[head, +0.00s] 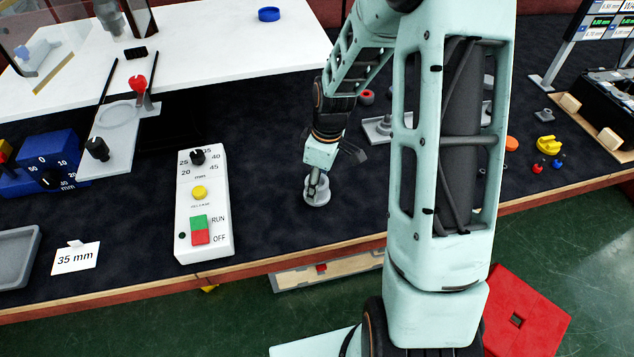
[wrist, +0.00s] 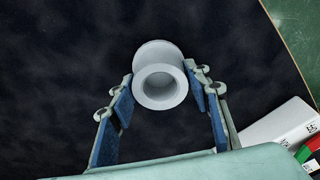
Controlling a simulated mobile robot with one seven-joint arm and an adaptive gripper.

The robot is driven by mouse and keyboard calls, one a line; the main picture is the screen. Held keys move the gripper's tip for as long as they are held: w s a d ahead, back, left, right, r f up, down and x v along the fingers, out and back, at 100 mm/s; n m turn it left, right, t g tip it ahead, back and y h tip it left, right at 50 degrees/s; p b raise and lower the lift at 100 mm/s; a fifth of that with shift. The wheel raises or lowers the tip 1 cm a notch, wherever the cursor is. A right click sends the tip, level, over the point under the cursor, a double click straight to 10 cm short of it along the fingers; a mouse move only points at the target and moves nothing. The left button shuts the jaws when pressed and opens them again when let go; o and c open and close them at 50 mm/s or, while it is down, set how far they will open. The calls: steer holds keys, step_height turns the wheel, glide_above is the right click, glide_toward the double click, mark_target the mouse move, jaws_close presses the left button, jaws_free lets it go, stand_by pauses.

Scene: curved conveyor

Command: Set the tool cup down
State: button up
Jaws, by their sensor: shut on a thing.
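The tool cup (head: 317,194) is a pale grey, round, hollow piece with a wider flange, seen over the dark mat left of my arm's large link. In the wrist view the cup (wrist: 160,54) stands between the fingertips, its round opening facing the camera. My gripper (head: 315,178) points down at the cup and is shut on it; in the wrist view the gripper (wrist: 163,88) has a fingertip against each side of the cup. The cup is at or very close to the mat; I cannot tell whether its underside touches.
A white control box (head: 202,235) with RUN and OFF buttons stands left of the cup. A "35 mm" card (head: 76,258) and a grey tray (head: 17,256) lie further left. The wooden table edge (head: 255,268) is in front. The dark mat around the cup is clear.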

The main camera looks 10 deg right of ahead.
steer(key=o, duration=0.9)
steer(key=shift+f, duration=0.15)
steer(key=shift+c, duration=0.2)
steer(key=o, duration=0.5)
steer(key=r, duration=0.4)
steer(key=r+p, duration=0.1)
steer(key=r, duration=0.3)
steer(key=s+d+r, duration=0.1)
steer(key=r, duration=0.3)
steer(key=shift+d+r, duration=0.1)
steer(key=shift+r, duration=0.1)
